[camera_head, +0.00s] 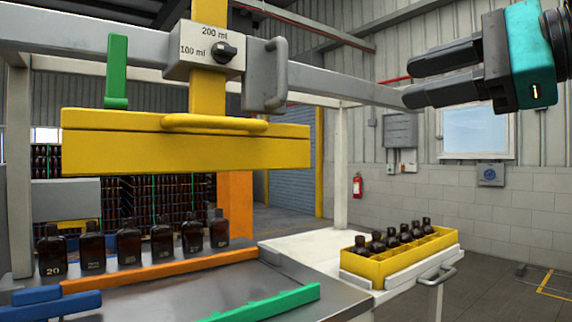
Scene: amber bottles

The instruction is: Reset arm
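My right gripper (409,82) is at the upper right, a teal body with two black fingers pointing left. The fingers are apart with nothing between them. It is raised in the air, higher in the picture than the yellow crate (379,271) on the white cart. My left gripper is not in view. A row of several dark amber bottles (130,244) stands upright on the metal table at the left, behind an orange rail. More dark bottles (405,234) stand in the yellow crate.
A yellow machine head (185,152) hangs over the bottle row. It has a dial (224,51), a green lever (117,70) and a grey handle (281,75). Orange (160,270), green (265,305) and blue rails (50,308) lie on the table. The floor right of the cart looks mostly clear.

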